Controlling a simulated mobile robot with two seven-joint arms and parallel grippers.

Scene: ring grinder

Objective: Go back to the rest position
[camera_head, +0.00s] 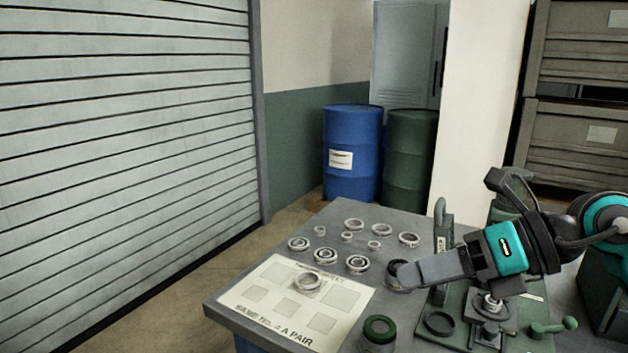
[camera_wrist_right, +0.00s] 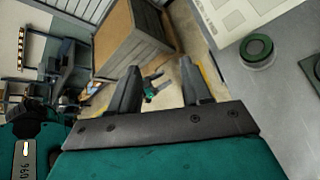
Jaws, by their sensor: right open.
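My right gripper (camera_head: 405,273) reaches in from the right over the table. Its fingers point left, beside the dark round part at the mat's right edge. In the right wrist view its two fingers (camera_wrist_right: 160,82) stand apart with nothing between them. A metal ring (camera_head: 307,281) lies on the pale printed mat (camera_head: 250,300). Several loose rings and bearings (camera_head: 357,264) lie on the table behind the mat. The green grinder fixture (camera_head: 455,320) is below and right of the gripper, partly hidden by my arm. My left gripper is not in view.
A green-topped jar (camera_head: 379,330) stands at the mat's right front; it also shows in the right wrist view (camera_wrist_right: 257,48). The grey table (camera_head: 222,297) ends at the left, with open floor beyond. Blue (camera_head: 352,150) and green drums (camera_head: 410,160) stand behind.

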